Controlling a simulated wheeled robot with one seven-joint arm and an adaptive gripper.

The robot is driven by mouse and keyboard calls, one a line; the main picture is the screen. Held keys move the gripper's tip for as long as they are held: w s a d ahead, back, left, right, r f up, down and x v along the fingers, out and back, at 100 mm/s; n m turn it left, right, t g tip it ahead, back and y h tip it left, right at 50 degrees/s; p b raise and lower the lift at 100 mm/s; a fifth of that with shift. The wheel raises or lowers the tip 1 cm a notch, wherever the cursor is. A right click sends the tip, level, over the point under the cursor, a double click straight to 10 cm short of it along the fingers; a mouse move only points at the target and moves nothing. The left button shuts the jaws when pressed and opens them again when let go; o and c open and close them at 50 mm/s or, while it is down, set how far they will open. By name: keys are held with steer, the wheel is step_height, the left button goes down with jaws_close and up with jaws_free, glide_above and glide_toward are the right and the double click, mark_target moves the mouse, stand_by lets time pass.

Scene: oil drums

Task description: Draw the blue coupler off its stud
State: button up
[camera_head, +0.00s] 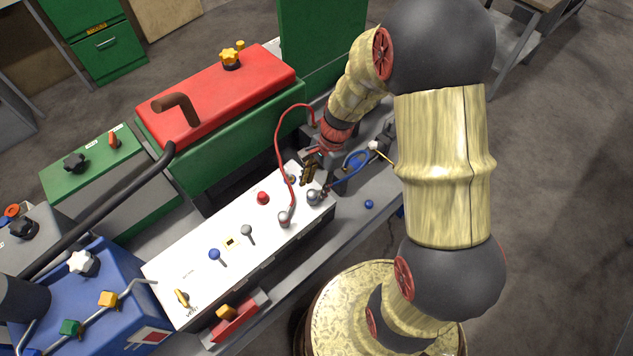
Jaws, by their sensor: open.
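The white panel box (215,265) stands on a grey bench. At its right end a blue hose (352,181) runs to a grey rounded coupler (313,197), which I take for the blue coupler. It appears seated on the panel top; the stud beneath it is hidden. A red hose (278,150) arches down to a similar grey coupler (284,217) to its left. My gripper (309,176) is open, just above and behind the blue hose's coupler. It looks apart from the coupler, with nothing visible between its fingers, though they are small and dark here.
A red-lidded green box (215,95) stands behind the panel. A blue box (95,310) and black pipe are at left. A blue knob (369,204) lies on the bench right of the panel. The red hose arches close beside my gripper. Open floor lies at right.

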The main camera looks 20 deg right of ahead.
mark_target(313, 192)
steer(key=shift+b+x, duration=0.9)
steer(key=shift+x, duration=1.15)
steer(key=c, duration=1.1)
jaws_close()
